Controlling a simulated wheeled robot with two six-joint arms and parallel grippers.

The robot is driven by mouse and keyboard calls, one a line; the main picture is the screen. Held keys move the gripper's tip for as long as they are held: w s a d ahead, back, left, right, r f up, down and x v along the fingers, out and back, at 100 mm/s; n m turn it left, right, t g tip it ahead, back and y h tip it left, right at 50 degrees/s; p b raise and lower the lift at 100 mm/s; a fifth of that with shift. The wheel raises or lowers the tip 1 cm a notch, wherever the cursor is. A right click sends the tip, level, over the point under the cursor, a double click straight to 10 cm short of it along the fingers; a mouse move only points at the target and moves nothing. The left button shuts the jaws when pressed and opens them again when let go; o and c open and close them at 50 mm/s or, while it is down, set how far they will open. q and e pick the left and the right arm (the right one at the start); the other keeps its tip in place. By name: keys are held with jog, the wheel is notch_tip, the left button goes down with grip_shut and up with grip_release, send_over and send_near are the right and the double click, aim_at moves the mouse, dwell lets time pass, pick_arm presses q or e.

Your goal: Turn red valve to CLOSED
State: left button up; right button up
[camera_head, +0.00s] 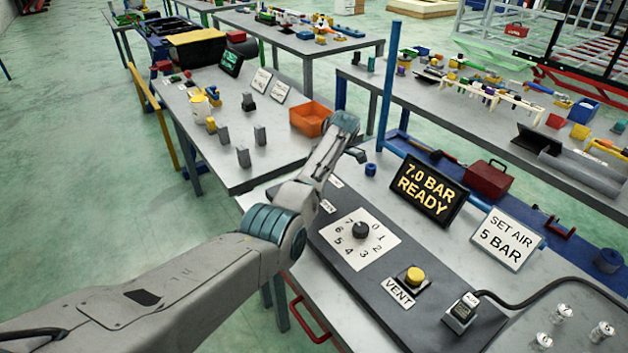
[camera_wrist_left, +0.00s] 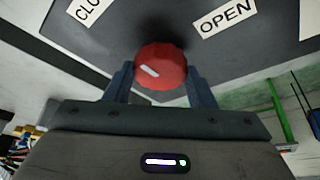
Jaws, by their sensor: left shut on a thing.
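The red valve (camera_wrist_left: 161,66) is a round red knob with a short white mark on its face, left of its middle and slanting from upper left to lower right. In the left wrist view, the fingers of my left gripper (camera_wrist_left: 160,82) stand on both sides of the knob, shut on it. A label reading "CLO", cut off by the frame (camera_wrist_left: 88,10), is at upper left. The OPEN label (camera_wrist_left: 224,19) is at upper right. In the head view my left arm hides the valve at the far end of the dark panel (camera_head: 385,308). My right gripper is not in view.
The panel also has a black numbered dial (camera_head: 361,230), a yellow VENT button (camera_head: 414,276) and a cabled plug (camera_head: 462,309). Behind stand a display reading "7.0 BAR READY" (camera_head: 427,190) and a "SET AIR 5 BAR" sign (camera_head: 506,238). An orange bin (camera_head: 309,118) sits on the neighbouring table.

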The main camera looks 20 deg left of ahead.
pick_arm(q)
jog(key=o, duration=1)
jog(key=b+v, duration=0.3)
jog(key=v, duration=0.7)
jog(key=shift+d+r, duration=0.2)
jog(key=shift+r, duration=0.1)
